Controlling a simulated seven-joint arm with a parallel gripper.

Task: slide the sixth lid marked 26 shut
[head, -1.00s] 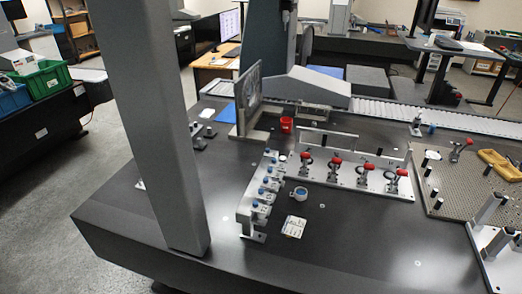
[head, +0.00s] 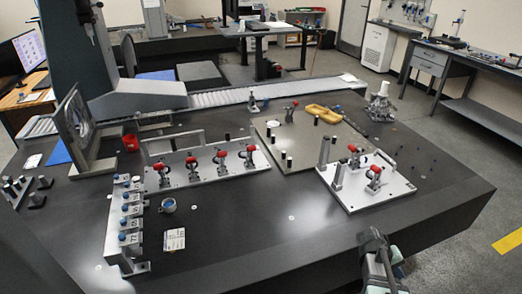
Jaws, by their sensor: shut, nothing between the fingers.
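The row of lids is on a narrow grey fixture (head: 113,236) standing at the left front of the dark table in the head view. Several small blue-topped knobs (head: 123,223) run along it from back to front. Pale labels with dark marks sit beside the knobs, but most are too small to read, so I cannot pick out the lid marked 26 or tell how far open it is. Part of my arm shows at the bottom edge, right of centre, well away from the fixture. I cannot make out gripper fingers there.
A blue-topped ring-shaped cup (head: 168,205) and a white card (head: 174,239) lie right of the lid fixture. Behind stands a plate with red-handled clamps (head: 207,172). The front middle table is clear.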

